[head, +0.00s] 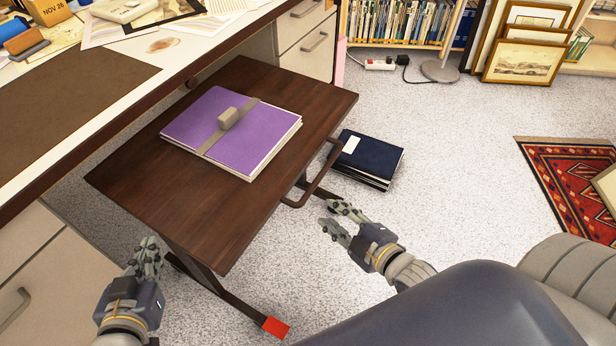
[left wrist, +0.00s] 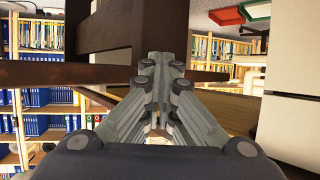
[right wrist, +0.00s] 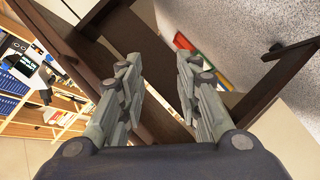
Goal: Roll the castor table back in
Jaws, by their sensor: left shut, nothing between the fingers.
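The castor table (head: 130,180) has a dark brown top, partly under the desk at the left. A dark bar handle (head: 318,186) stands out from its right edge. A strapped purple folder (head: 215,125) lies on the top. A leg foot with a red end (head: 276,327) shows below; no castors are clearly visible. My right gripper (head: 338,220) is open and empty, just right of and below the handle, apart from it; its fingers also show in the right wrist view (right wrist: 160,80). My left gripper (head: 150,248) is shut and empty, left of the table's near corner, also in the left wrist view (left wrist: 160,75).
The white desk (head: 110,95) with papers and drawers runs along the left. Dark blue books (head: 368,158) lie on the floor right of the table. A patterned rug (head: 570,180) and leaning framed prints (head: 522,62) are further right. The carpet (head: 460,170) between is clear.

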